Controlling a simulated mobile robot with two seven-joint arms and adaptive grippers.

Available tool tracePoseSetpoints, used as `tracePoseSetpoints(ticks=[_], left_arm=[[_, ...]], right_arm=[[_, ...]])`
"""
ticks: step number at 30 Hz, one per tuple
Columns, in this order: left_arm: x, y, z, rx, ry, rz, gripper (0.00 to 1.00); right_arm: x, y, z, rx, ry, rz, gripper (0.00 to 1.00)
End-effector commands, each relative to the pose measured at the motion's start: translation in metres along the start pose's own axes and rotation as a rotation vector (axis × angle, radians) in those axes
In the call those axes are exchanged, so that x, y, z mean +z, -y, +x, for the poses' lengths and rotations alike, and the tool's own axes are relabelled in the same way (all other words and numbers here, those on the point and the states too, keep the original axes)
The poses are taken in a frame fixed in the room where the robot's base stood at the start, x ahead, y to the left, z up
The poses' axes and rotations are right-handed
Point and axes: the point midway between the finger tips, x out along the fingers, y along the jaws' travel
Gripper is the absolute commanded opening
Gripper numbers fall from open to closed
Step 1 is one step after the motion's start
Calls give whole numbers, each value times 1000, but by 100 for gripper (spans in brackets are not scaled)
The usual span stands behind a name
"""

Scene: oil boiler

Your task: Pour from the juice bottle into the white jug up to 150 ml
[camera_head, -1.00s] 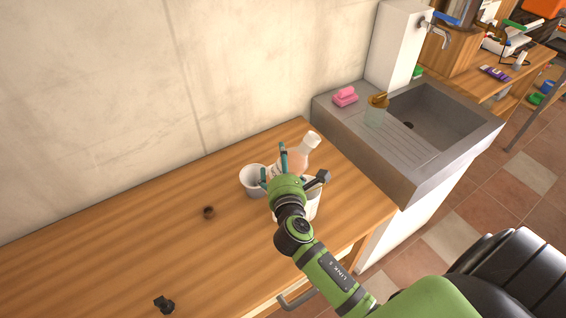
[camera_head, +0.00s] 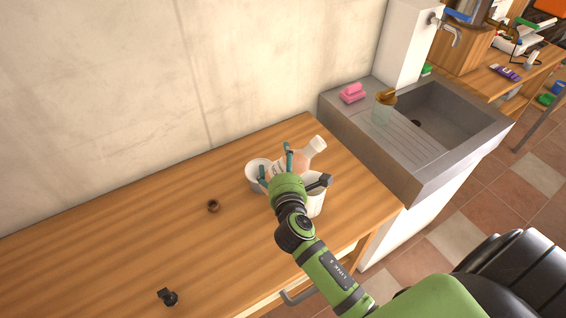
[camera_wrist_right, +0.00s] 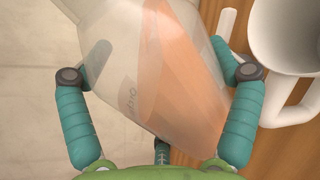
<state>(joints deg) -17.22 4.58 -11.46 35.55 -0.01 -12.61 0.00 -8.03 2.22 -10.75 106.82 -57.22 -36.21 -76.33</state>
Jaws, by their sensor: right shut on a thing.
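My right gripper (camera_head: 277,170) is shut on the clear juice bottle (camera_head: 316,146). It holds the bottle tilted, with the neck pointing up and right in the head view. In the right wrist view the bottle (camera_wrist_right: 120,70) lies between both fingers, and orange juice (camera_wrist_right: 180,90) lies along its right side. The mouth is outside that view. The white jug (camera_head: 316,203) stands on the table just right of my gripper, partly hidden by it. The jug (camera_wrist_right: 292,40) shows its rim and handle in the wrist view, beside the bottle. Its juice level is not visible. My left gripper is not in view.
A whitish cup (camera_head: 255,175) stands left of my gripper. A small brown ring-like piece (camera_head: 213,206) and a dark object (camera_head: 168,297) lie on the wooden table (camera_head: 110,240). The grey sink (camera_head: 410,165) adjoins at right. The table's left side is mostly clear.

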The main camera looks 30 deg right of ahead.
Motion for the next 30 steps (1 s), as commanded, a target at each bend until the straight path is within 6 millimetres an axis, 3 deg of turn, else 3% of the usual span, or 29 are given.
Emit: tracePoseSetpoints(ticks=[10,30], left_arm=[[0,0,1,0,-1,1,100],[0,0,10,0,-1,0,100]], right_arm=[[-1,-1,0,3,-1,12,40],[-22,6,2,5,-53,202,40]])
